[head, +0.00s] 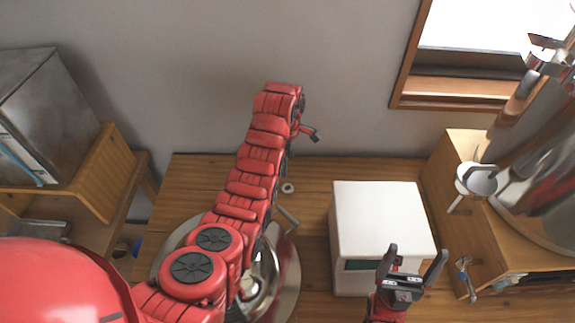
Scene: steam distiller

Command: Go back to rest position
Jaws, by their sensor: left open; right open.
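My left arm reaches in from the lower left and up toward the wall. Its gripper (311,133) is mostly hidden behind the arm; only a small dark and red finger part sticks out beside the arm's far end. I see nothing held there. My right gripper (412,259) is at the lower right, in front of the white box (378,208). Its two dark fingers stand apart with nothing between them.
A round steel dish (287,285) lies under my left arm, partly hidden. A wooden stand (452,150) at the right bears a large steel vessel (545,180) and a white cup (477,180). A metal box (62,100) stands at the left.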

